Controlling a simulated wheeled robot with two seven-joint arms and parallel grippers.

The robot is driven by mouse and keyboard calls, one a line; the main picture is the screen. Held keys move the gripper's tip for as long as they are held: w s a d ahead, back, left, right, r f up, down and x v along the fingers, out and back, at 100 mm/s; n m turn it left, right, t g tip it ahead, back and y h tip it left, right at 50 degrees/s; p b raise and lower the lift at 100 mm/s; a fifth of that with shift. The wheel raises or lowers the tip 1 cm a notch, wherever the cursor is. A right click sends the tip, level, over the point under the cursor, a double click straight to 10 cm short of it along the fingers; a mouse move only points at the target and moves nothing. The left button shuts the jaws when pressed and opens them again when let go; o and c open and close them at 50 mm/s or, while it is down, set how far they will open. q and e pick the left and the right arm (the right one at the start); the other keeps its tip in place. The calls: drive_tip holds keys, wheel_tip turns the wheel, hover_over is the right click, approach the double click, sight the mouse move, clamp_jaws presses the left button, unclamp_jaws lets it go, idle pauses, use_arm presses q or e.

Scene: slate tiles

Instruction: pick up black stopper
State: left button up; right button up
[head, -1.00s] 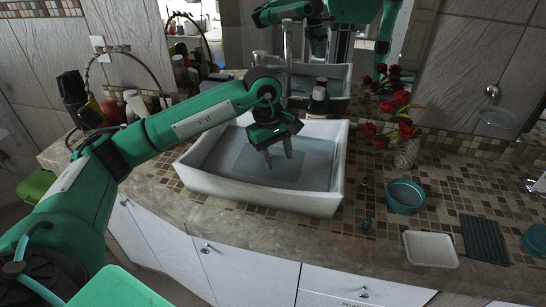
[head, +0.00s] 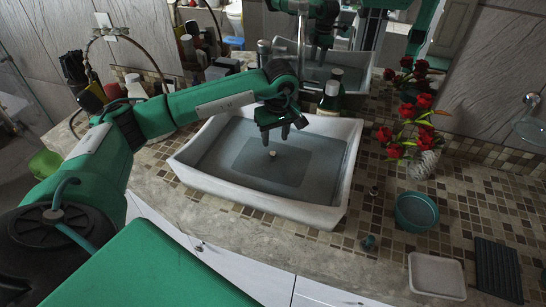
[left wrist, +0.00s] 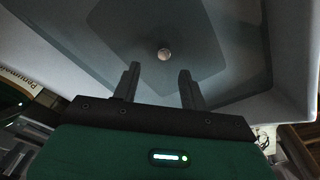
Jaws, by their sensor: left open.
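My left gripper (head: 275,134) hangs over the white sink basin (head: 188,161) with its fingers pointing down, open and empty. In the left wrist view its two fingers (left wrist: 159,72) stand apart with nothing between them. A small round pale knob (head: 272,154) lies on the dark rectangle in the basin, below the fingertips. In the left wrist view this knob (left wrist: 164,54) is grey and sits just beyond the gap between the fingers. No clearly black stopper shows; I cannot tell whether this knob is its top. My right gripper is not in view.
A dark bottle (head: 331,99) stands behind the basin. Red flowers in a vase (head: 424,163), a teal bowl (head: 416,211), a white dish (head: 437,276) and a dark ribbed mat (head: 497,270) are on the right counter. A small teal object (head: 368,242) lies in front.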

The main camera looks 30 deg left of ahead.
sight(273, 153)
use_arm(q)
drive_tip(key=shift+w+f, duration=0.1)
drive_tip(key=shift+f, duration=0.25)
drive_tip(key=shift+s+a+f+p, duration=0.1)
drive_tip(key=shift+s+f+p, duration=0.1)
drive_tip(key=shift+f+p, duration=0.3)
drive_tip(key=f+p, duration=0.1)
drive_tip(key=f, duration=0.2)
drive_tip(key=shift+a+f, duration=0.2)
drive_tip(key=shift+f, duration=0.45)
clamp_jaws()
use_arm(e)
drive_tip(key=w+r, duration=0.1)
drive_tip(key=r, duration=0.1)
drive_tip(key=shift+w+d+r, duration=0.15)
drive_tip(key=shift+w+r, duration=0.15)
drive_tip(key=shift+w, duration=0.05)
